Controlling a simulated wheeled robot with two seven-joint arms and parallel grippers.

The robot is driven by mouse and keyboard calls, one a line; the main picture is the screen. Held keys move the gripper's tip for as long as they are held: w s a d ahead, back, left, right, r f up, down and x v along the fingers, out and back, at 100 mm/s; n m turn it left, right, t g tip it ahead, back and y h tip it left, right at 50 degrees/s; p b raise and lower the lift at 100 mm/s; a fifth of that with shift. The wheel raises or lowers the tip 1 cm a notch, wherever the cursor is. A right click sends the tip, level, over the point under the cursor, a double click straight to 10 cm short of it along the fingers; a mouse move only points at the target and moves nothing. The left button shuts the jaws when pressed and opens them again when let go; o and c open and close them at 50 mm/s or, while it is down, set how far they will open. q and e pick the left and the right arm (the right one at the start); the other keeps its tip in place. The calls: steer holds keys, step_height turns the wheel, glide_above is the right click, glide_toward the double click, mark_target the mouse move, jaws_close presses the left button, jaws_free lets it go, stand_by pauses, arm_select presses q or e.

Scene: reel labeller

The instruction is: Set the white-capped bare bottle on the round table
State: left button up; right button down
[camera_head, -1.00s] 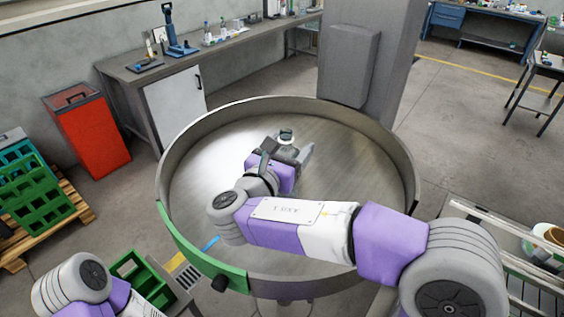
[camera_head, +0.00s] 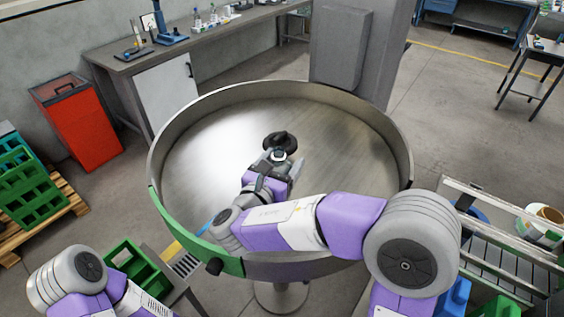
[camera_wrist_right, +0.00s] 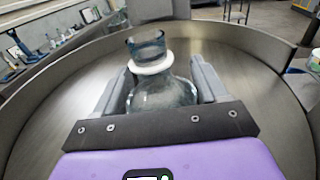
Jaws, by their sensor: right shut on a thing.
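My right gripper (camera_head: 279,158) is shut on a clear glass bottle (camera_wrist_right: 165,94), which stands roughly upright between the fingers. A white ring circles its neck, with a bluish translucent top above it; I see no label on the part that shows. In the head view only the small pale top of the bottle (camera_head: 279,154) shows. It is over the round table (camera_head: 215,140), a wide metal disc with a raised rim, near its middle. I cannot tell whether the bottle's base touches the surface; the gripper hides it. My left gripper is out of view.
The table's rim stands all around, with a green section (camera_head: 190,236) at the near left. The rest of the surface is clear. A grey column (camera_head: 345,45) stands behind. A conveyor (camera_head: 500,240) is at right.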

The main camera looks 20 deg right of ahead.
steer(key=shift+c, duration=0.3)
jaws_free()
steer(key=shift+f, duration=0.1)
steer(key=shift+s+a+r, duration=0.1)
steer(key=shift+a+r, duration=0.05)
steer(key=shift+r, duration=0.05)
steer(key=v, duration=1.1)
steer(key=shift+s+a, duration=0.2)
steer(key=shift+s, duration=0.1)
